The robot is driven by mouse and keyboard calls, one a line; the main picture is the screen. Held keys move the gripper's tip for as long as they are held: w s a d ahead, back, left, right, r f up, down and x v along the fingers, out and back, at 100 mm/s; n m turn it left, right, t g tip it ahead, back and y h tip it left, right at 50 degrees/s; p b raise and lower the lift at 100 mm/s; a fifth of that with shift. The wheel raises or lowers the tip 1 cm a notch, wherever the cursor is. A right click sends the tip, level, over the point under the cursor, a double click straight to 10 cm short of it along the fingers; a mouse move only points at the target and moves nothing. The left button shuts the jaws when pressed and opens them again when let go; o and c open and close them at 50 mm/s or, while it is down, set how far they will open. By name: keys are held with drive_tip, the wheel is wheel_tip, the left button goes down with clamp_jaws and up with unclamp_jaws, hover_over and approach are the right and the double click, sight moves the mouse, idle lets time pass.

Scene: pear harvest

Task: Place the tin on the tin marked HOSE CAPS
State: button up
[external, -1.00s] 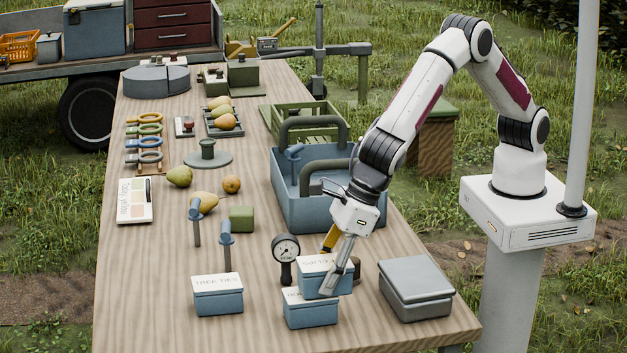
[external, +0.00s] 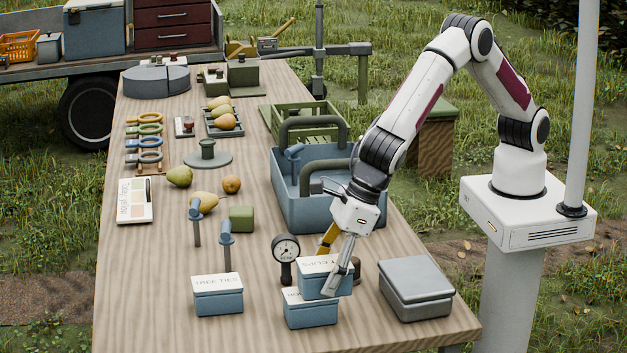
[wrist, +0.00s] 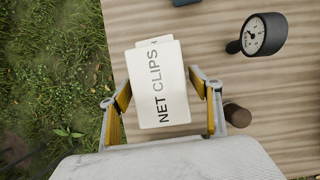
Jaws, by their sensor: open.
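A blue tin with a white lid reading NET CLIPS (wrist: 158,95) is between my gripper's fingers. In the external view this tin (external: 318,283) rests on top of another blue tin (external: 312,315), slightly offset, and looks level. The lower tin's lid is mostly covered, and its label cannot be read now; a sliver of a white lid (wrist: 154,41) shows beyond the upper one in the wrist view. My gripper (wrist: 160,88) is open around the upper tin, with small gaps on both sides. In the external view my gripper (external: 334,264) is low over the stack.
Another blue tin (external: 218,297) stands to the left, a grey tin (external: 416,290) to the right. A dial gauge (external: 286,250) stands close behind the stack. A blue tote (external: 325,212) with dark handles lies further back.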

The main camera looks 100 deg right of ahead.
drive_tip(key=shift+v, duration=5.9)
drive_tip(key=shift+d, duration=0.1)
drive_tip(key=shift+d+r+m, duration=0.3)
drive_tip(key=shift+d+r, duration=0.1)
drive_tip(key=shift+d, duration=0.05)
drive_tip(key=s+d+r+m, duration=0.6)
drive_tip(key=d+m, duration=0.3)
drive_tip(key=d, duration=0.2)
drive_tip(key=s+d+r+m, duration=0.65)
drive_tip(key=d+m, duration=0.25)
drive_tip(key=d, duration=0.2)
drive_tip(key=s+d+f+m, duration=0.1)
drive_tip(key=s+d+m, duration=0.4)
drive_tip(key=s+m, duration=0.4)
drive_tip(key=s+d+m, duration=0.5)
drive_tip(key=s+m, duration=0.3)
drive_tip(key=s, duration=0.2)
drive_tip(key=shift+s+f+m+t, duration=0.15)
drive_tip(key=shift+f+m+t, duration=0.25)
